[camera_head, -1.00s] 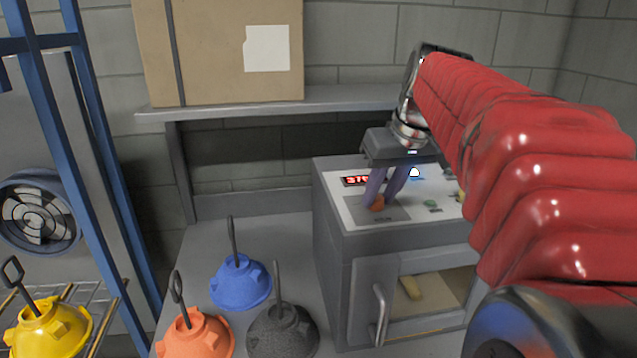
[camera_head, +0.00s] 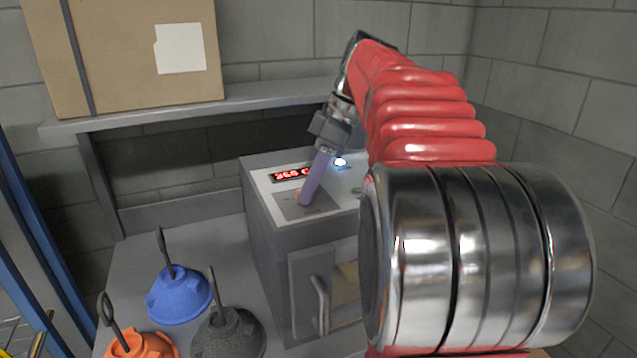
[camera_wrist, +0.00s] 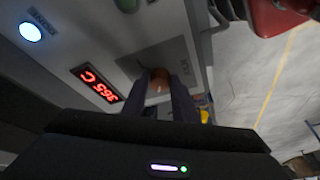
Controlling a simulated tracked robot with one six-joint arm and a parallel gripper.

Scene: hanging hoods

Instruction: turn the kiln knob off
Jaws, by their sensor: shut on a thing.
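The kiln (camera_head: 262,225) is a grey cabinet with a light control panel on top. Its orange knob (camera_wrist: 158,82) sits on a darker grey plate between the two purple fingers of my gripper (camera_wrist: 160,76). My gripper is shut on the knob from above. In the body camera view, the fingers overlap and only a sliver of the knob (camera_head: 299,195) shows, so its pointing direction cannot be told. A red display (camera_wrist: 95,84) beside the knob reads 365 C. The lamp marked DONE (camera_wrist: 30,32) is lit bluish white.
Blue (camera_head: 178,293), black (camera_head: 228,335) and orange (camera_head: 140,346) hood-shaped pieces with upright handles stand on the grey bench left of the kiln. A cardboard box (camera_head: 125,55) rests on the shelf (camera_head: 185,106) behind. The kiln's front handle (camera_head: 321,305) sticks out.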

